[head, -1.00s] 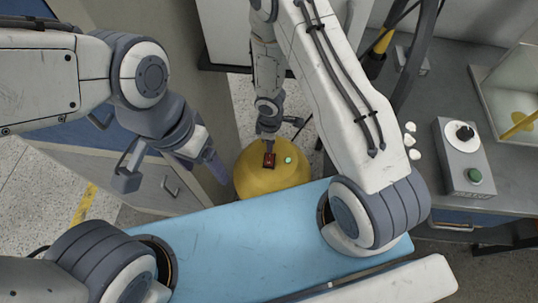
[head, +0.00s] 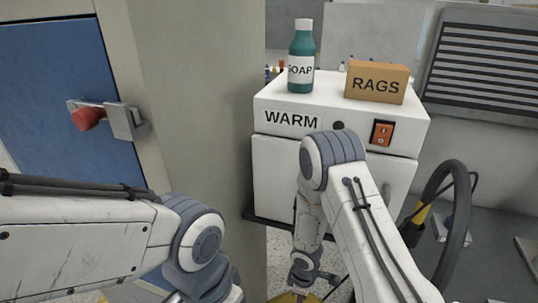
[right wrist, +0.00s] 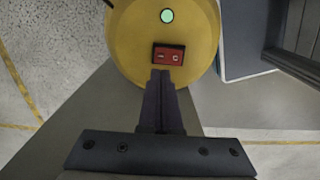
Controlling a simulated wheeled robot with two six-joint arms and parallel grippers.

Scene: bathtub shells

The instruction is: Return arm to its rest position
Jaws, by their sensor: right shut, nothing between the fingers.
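My right gripper (right wrist: 161,76) is shut and empty in the right wrist view. Its two dark fingers lie together, with the tips just below a red rocker switch (right wrist: 168,55) on a round yellow body (right wrist: 198,30). I cannot tell whether the tips touch it. A pale green round light (right wrist: 167,16) sits beyond the switch. In the head view my right arm bends down at the middle, and only a sliver of the yellow body (head: 284,298) shows at the bottom edge. My left arm comes in from the left, and its gripper is below the frame.
A white cabinet (head: 275,175) labelled WARM stands ahead, with a soap bottle (head: 302,62), a box of rags (head: 377,82) and an orange-red switch (head: 382,133). A grey pillar (head: 200,110) and a blue door (head: 60,100) are left. A dark hose (head: 462,220) loops at right.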

